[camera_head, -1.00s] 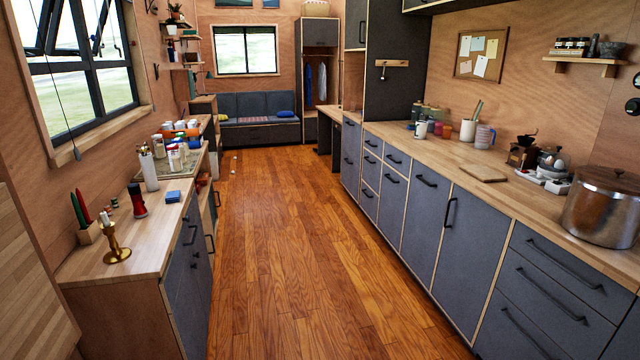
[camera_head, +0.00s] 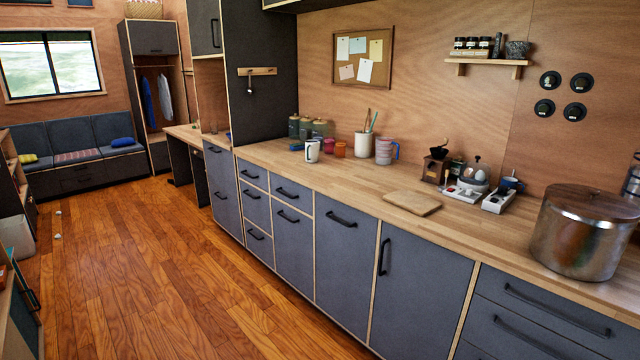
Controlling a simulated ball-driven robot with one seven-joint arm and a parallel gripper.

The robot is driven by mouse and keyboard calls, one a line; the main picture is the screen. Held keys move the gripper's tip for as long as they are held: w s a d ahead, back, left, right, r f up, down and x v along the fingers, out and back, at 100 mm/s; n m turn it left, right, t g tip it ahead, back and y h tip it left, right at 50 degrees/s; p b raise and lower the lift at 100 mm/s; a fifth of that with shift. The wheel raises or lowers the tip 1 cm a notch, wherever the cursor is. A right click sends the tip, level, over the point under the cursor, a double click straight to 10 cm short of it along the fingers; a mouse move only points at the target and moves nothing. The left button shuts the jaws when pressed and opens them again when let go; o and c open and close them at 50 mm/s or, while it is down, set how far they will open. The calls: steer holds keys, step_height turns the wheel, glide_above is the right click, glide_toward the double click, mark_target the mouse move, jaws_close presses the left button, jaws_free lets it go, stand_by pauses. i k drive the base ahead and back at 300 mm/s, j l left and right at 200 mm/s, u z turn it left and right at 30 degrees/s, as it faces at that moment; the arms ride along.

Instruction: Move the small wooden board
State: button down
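The small wooden board (camera_head: 412,203) lies flat on the light wooden worktop of the right-hand counter, near its front edge. It is pale wood, close in colour to the worktop. Nothing lies on it and its top is fully visible. My gripper is not in view.

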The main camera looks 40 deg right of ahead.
mark_target(419, 205)
steer(key=i+z, duration=0.1)
steer(key=i, duration=0.35)
steer(key=i+j+z, duration=0.15)
steer(key=i, duration=0.35)
steer(key=i+j+z, duration=0.1)
steer(key=i, duration=0.35)
steer(key=i+j+z, duration=0.15)
steer(key=i, duration=0.3)
